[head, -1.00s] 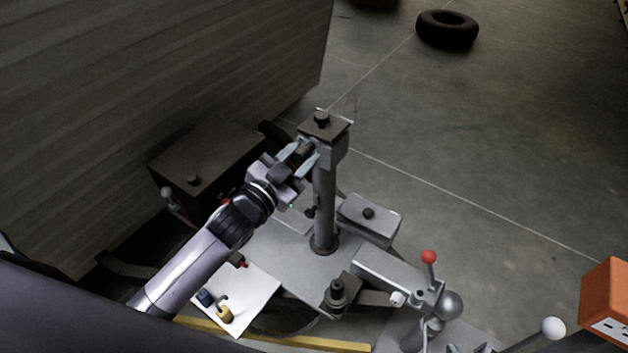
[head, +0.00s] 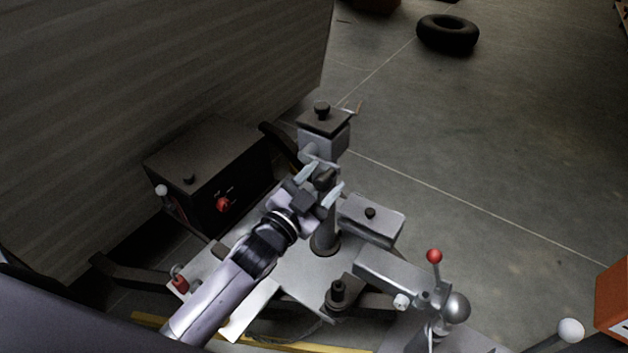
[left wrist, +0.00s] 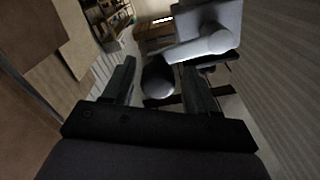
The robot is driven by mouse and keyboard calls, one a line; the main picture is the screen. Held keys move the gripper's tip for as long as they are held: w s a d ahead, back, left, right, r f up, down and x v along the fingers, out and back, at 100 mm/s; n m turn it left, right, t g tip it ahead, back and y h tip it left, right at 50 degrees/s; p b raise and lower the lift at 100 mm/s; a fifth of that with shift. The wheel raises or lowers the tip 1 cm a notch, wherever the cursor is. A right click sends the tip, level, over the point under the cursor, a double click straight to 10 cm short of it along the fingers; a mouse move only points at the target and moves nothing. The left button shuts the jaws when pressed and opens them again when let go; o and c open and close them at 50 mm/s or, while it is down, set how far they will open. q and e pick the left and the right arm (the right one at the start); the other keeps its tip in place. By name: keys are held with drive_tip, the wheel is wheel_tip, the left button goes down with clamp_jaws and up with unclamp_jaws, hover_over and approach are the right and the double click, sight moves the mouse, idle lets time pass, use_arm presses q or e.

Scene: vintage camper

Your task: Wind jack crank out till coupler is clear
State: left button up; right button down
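The trailer jack is an upright grey post (head: 325,235) with a box-shaped head (head: 323,140). Its crank arm (head: 312,156) leads down from the head to a dark handle (head: 324,177). My left gripper (head: 320,187) has its fingers apart on either side of this handle. In the left wrist view the dark handle (left wrist: 158,78) sits between the fingers, with slim gaps at its sides. The grey coupler (head: 385,272) carries a red-knobbed lever (head: 434,258). A silver ball (head: 456,307) shows beside its front end; their exact contact cannot be told. My right gripper is out of view.
A dark box (head: 205,165) with a red switch stands left of the jack, by the ribbed camper wall (head: 150,80). A grey lidded box (head: 372,220) is right of the post. An orange box (head: 612,300) is at the right edge. A tyre (head: 447,33) lies on open floor.

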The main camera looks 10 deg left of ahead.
use_arm(q)
drive_tip(key=shift+r, duration=0.15)
drive_tip(key=shift+p+v, duration=0.5)
drive_tip(key=shift+v, duration=0.3)
drive_tip(key=shift+p+v, duration=0.65)
drive_tip(key=shift+v, duration=1)
drive_tip(key=shift+r, duration=0.1)
drive_tip(key=shift+v, duration=3.55)
drive_tip(key=s+a+f+n+g+y, duration=0.2)
drive_tip(key=s+f, duration=0.3)
drive_tip(key=f, duration=0.3)
drive_tip(key=s+a+f+n+g+y, duration=0.2)
drive_tip(key=s+a+f+n+g, duration=0.1)
drive_tip(key=s+f, duration=0.3)
drive_tip(key=shift+a+f+n+g+b, duration=0.3)
drive_tip(key=shift+f+n+g+b, duration=0.1)
drive_tip(key=shift+f+n+g, duration=0.5)
